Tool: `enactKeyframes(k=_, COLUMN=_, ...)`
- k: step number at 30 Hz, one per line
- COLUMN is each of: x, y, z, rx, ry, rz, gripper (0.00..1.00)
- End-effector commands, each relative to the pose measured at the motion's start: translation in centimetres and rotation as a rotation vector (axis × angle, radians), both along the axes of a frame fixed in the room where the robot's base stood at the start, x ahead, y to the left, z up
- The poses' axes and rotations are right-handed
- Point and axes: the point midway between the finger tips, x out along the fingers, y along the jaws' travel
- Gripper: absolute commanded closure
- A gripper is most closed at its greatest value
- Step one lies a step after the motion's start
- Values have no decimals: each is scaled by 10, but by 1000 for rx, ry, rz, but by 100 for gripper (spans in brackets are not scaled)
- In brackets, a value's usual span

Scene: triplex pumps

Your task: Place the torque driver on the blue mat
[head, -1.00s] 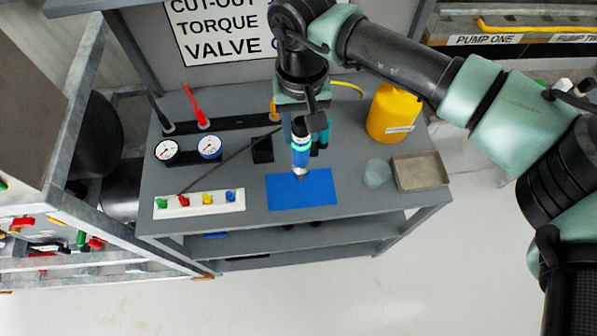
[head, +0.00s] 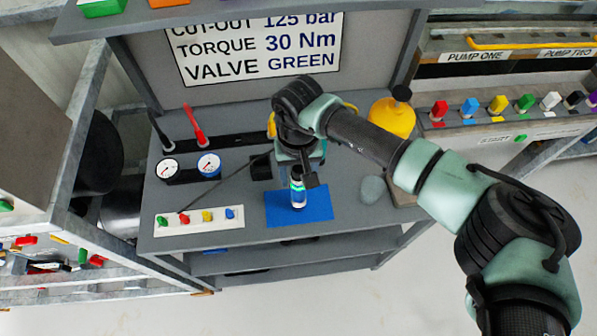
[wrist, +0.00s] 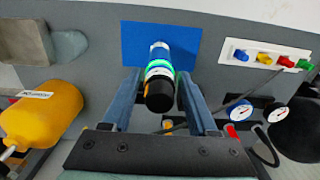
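My gripper (head: 299,180) is above the mat, pointing down around the driver. In the wrist view my gripper (wrist: 160,88) has a finger on each side of the driver (wrist: 159,76), with gaps showing between fingers and driver. Whether the lower end touches the mat is hard to tell.
A white strip with coloured knobs (head: 199,221) lies left of the mat, with two gauges (head: 209,165) behind it. A yellow bottle (head: 391,118) and a grey rounded piece (head: 372,189) stand to the right. The bench's front strip is clear.

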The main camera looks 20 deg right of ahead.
Motion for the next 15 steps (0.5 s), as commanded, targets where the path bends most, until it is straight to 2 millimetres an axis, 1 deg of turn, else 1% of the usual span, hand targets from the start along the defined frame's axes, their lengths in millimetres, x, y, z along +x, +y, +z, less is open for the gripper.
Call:
enactKeyframes(k=1, x=0, y=0, z=0, rx=0, ry=0, rz=0, gripper=30)
enactKeyframes(k=2, x=0, y=0, z=0, rx=0, ry=0, rz=0, gripper=27)
enactKeyframes(k=11, x=0, y=0, z=3, rx=0, ry=-1, rz=-1, gripper=27)
enactKeyframes(k=14, x=1, y=-1, z=10, rx=-2, ry=-3, rz=0, gripper=27)
enactKeyframes(k=15, x=1, y=-2, z=15, rx=-2, ry=-3, rz=-1, gripper=27)
